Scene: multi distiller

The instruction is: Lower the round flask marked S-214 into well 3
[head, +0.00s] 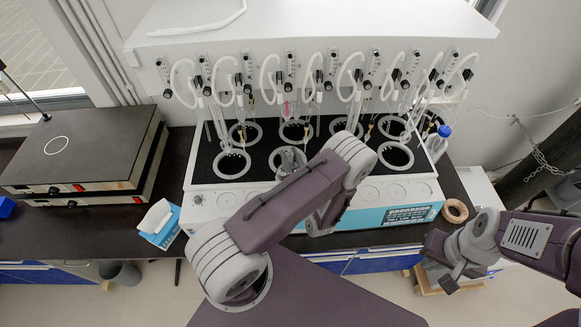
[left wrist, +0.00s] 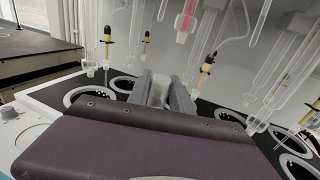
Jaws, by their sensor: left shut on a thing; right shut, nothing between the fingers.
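My left gripper (head: 290,158) is at a front-row ring of the distiller, left of the arm's elbow in the head view. In the left wrist view its two grey fingers (left wrist: 163,95) are shut on a pale, see-through thing (left wrist: 158,92), probably the flask's neck. The flask's body and any S-214 mark are hidden or too small to read. I cannot tell how deep it sits in the ring. The well numbers cannot be read, so I cannot tell which is well 3. My right gripper (head: 448,272) is shut and empty at the right, beyond the bench edge.
The white distiller (head: 205,205) has several ringed wells, including an empty one at front left (head: 232,164) and one at right (head: 396,157). Glass tubes and hoses hang above them. A hotplate (head: 75,165), tissue box (head: 160,222), blue-capped bottle (head: 439,140) and cork ring (head: 456,211) stand around.

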